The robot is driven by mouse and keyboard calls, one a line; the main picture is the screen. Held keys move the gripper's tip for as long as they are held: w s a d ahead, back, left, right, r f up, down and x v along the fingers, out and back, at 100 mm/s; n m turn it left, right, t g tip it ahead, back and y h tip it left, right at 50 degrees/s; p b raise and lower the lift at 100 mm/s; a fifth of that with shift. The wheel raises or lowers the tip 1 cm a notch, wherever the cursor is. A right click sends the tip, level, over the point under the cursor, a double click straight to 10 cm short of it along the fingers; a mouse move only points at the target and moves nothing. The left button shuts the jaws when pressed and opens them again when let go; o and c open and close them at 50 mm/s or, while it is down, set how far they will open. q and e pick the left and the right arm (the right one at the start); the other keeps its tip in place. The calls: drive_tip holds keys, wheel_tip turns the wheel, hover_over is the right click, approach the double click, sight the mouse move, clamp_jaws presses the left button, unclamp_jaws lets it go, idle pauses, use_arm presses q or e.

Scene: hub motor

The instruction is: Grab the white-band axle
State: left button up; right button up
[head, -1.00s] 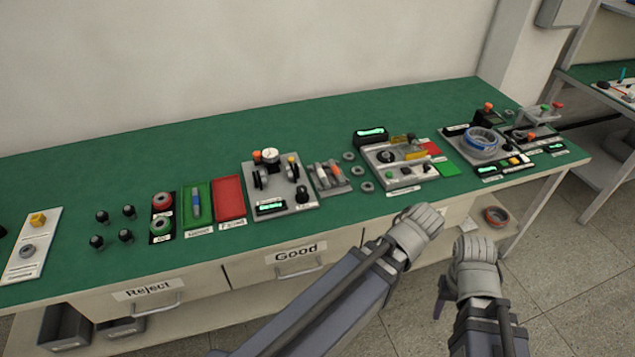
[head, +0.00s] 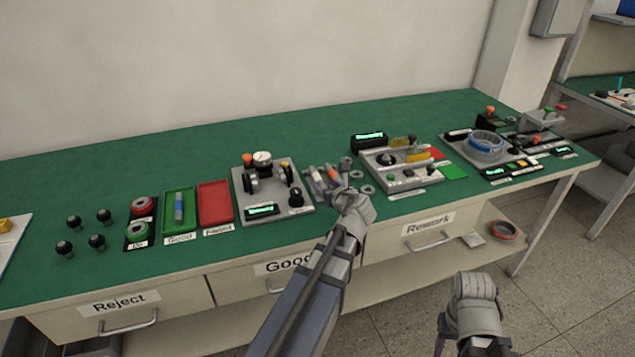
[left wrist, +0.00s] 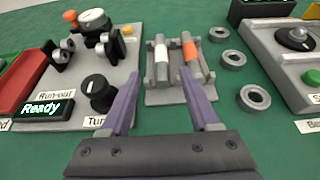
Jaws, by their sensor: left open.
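The white-band axle (left wrist: 162,62) lies in a grey rack (left wrist: 172,97) in the left wrist view, beside an orange-band axle (left wrist: 190,54). My left gripper (left wrist: 159,77) is open and empty. Its two purple fingers point at the near end of the rack, with the white-band axle ahead between the fingertips. In the head view my left gripper (head: 335,188) is over the table at the rack and partly hides it. My right gripper (head: 470,305) is off the table's front edge at lower right; its fingers are mostly hidden.
The run-out tester (left wrist: 75,75) with knobs and a "Ready" display stands left of the rack. Several grey rings (left wrist: 232,60) lie to the right, then another station (head: 400,170). Red (head: 215,203) and green (head: 180,238) trays are further left.

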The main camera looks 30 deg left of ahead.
sight(320, 180)
use_arm(q)
drive_tip(key=shift+b+x, duration=1.4)
drive_tip(key=shift+x, duration=2.5)
drive_tip(key=shift+d, duration=0.1)
drive_tip(key=shift+c, duration=0.4)
clamp_jaws()
